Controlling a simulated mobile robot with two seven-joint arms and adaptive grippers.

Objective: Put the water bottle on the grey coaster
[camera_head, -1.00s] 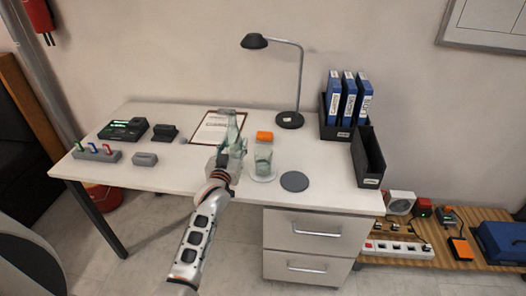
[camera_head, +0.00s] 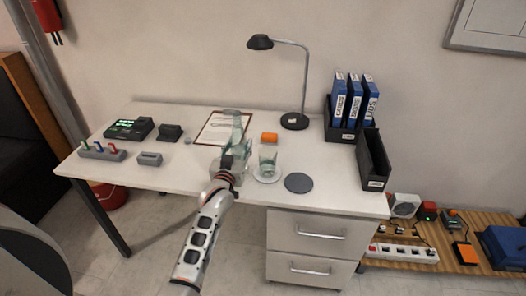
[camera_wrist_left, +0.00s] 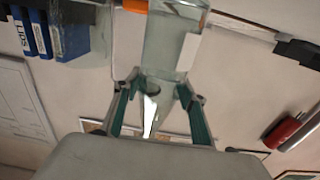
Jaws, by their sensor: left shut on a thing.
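The clear water bottle (camera_head: 238,124) stands upright in front of the clipboard in the head view. My left gripper (camera_head: 237,149) is shut on its lower part. In the left wrist view the bottle (camera_wrist_left: 176,42) is between the green-padded fingers of my left gripper (camera_wrist_left: 160,98). Whether its base touches the desk is hidden by the gripper. The grey coaster (camera_head: 299,183) lies bare near the desk's front edge, to the right of the bottle. My right gripper is not in view.
A drinking glass (camera_head: 267,157) on a white coaster (camera_head: 266,178) stands between the bottle and the grey coaster. An orange object (camera_head: 269,137) lies behind the glass. A black lamp (camera_head: 294,121), a blue-binder holder (camera_head: 341,132) and an empty black file box (camera_head: 374,165) stand to the right.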

